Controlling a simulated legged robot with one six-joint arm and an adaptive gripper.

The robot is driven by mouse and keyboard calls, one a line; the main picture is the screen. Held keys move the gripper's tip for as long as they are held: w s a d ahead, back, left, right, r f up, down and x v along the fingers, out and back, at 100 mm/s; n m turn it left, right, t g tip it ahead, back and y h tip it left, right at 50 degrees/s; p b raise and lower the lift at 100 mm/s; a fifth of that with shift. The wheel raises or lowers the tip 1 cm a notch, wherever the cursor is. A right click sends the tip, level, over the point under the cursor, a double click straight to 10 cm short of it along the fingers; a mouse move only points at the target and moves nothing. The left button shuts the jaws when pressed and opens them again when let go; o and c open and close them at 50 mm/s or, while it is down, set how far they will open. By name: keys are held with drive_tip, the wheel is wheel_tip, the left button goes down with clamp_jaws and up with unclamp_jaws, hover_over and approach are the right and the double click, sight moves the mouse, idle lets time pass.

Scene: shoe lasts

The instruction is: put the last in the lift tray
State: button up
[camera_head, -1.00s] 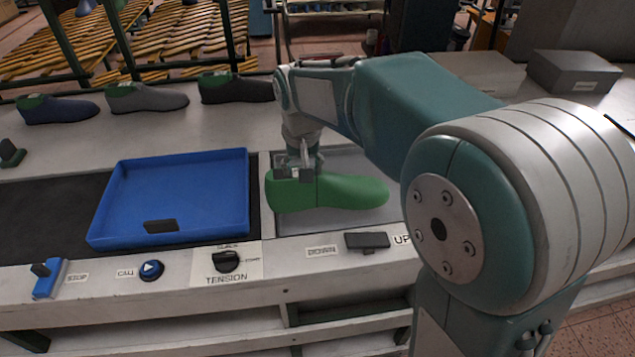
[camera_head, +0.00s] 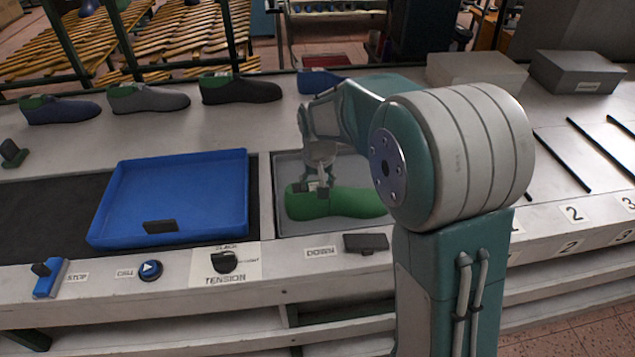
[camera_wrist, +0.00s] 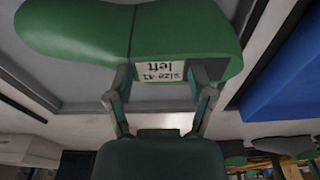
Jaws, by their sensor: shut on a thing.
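The green last (camera_head: 335,202) is inside the outline of the grey lift tray (camera_head: 288,168), toe to the right, close to the tray's surface. I cannot tell whether its underside touches the tray. My gripper (camera_head: 319,188) is shut on its heel end from above. In the wrist view the two fingers (camera_wrist: 160,96) pinch the last (camera_wrist: 75,30) on either side of a white label reading "size 42 left". My arm hides the tray's right side in the head view.
A blue tray (camera_head: 185,190) stands on the dark belt to the left. The tension knob (camera_head: 225,261) and a dark lift switch (camera_head: 366,243) sit on the front edge. Several shoes, including a black one (camera_head: 240,89), line the back. Grey boxes (camera_head: 573,72) stand back right.

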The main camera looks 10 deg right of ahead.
drive_tip(key=o, duration=1.3)
drive_tip(key=shift+a+f, duration=0.1)
drive_tip(key=shift+a, duration=0.1)
wheel_tip(320, 180, up, 11)
drive_tip(key=s, duration=0.1)
drive_tip(key=s+d+r+t, duration=0.1)
drive_tip(key=s+d+r, duration=0.15)
drive_tip(key=s, duration=0.35)
drive_tip(key=s+d+r+t, duration=0.1)
drive_tip(key=s+d+r, duration=0.15)
drive_tip(key=s, duration=0.45)
drive_tip(key=shift+s+d+f+t, duration=0.35)
drive_tip(key=shift+s+f, duration=0.05)
drive_tip(key=shift+s, duration=1.7)
drive_tip(key=shift+s+d+f+t, duration=0.3)
drive_tip(key=shift+s+f+t, duration=0.1)
drive_tip(key=shift+s, duration=1.75)
drive_tip(key=shift+s+d+f+t, duration=0.35)
drive_tip(key=shift+s+f, duration=0.05)
drive_tip(key=shift+s, duration=1.7)
